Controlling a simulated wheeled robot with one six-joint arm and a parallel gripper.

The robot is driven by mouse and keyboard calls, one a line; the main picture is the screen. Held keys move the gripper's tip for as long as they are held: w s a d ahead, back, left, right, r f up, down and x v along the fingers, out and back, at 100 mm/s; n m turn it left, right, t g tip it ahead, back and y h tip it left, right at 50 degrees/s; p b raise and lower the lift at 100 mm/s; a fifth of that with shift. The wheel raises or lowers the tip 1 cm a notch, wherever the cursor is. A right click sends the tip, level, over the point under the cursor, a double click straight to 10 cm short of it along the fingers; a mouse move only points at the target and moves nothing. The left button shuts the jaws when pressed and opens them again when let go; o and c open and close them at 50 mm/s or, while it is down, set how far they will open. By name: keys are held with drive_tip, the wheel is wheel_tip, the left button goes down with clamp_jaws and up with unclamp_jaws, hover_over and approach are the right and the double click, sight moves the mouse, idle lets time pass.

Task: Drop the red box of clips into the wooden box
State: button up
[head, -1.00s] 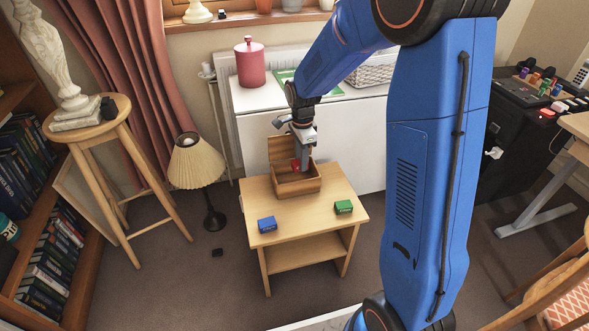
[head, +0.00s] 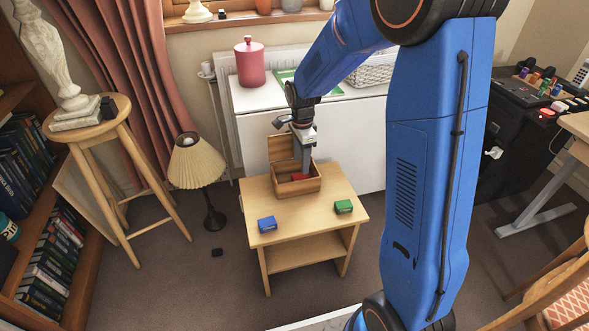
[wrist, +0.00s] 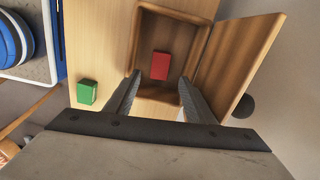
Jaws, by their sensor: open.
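The red box of clips (wrist: 160,65) lies inside the open wooden box (wrist: 166,21), on its floor. In the head view the red box (head: 298,177) shows as a small red patch inside the wooden box (head: 299,188). The wooden box stands on the small wooden table, with its lid (wrist: 238,62) swung open. My gripper (wrist: 156,88) is open and empty above the wooden box, its two fingers apart and clear of the red box. In the head view my gripper (head: 305,162) is over the wooden box.
A green box (head: 343,206) and a blue box (head: 266,224) sit on the front of the small table (head: 297,214). A lamp (head: 196,163) stands left of the table. A white cabinet (head: 362,130) is behind it.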

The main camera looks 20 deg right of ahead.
wheel_tip(320, 180, up, 17)
drive_tip(key=shift+f, duration=0.15)
idle(0.6)
drive_tip(key=s+d+r+n+t, duration=0.1)
drive_tip(key=s+r+n, duration=0.15)
drive_tip(key=s, duration=0.35)
drive_tip(key=s+d+r+n+t, duration=0.1)
drive_tip(key=s+d+n, duration=0.15)
drive_tip(key=s, duration=0.35)
drive_tip(key=s+d+r+n, duration=0.1)
drive_tip(key=s+r+n, duration=0.1)
drive_tip(key=s+n, duration=0.3)
drive_tip(key=s+d+f+n+t, duration=0.1)
drive_tip(key=s+f+n, duration=0.1)
drive_tip(key=s, duration=0.6)
drive_tip(key=s+d+f+n+t, duration=0.1)
drive_tip(key=s+n, duration=0.4)
drive_tip(key=s, duration=0.3)
drive_tip(key=shift+s+f+t, duration=0.25)
drive_tip(key=shift+f+t, duration=0.15)
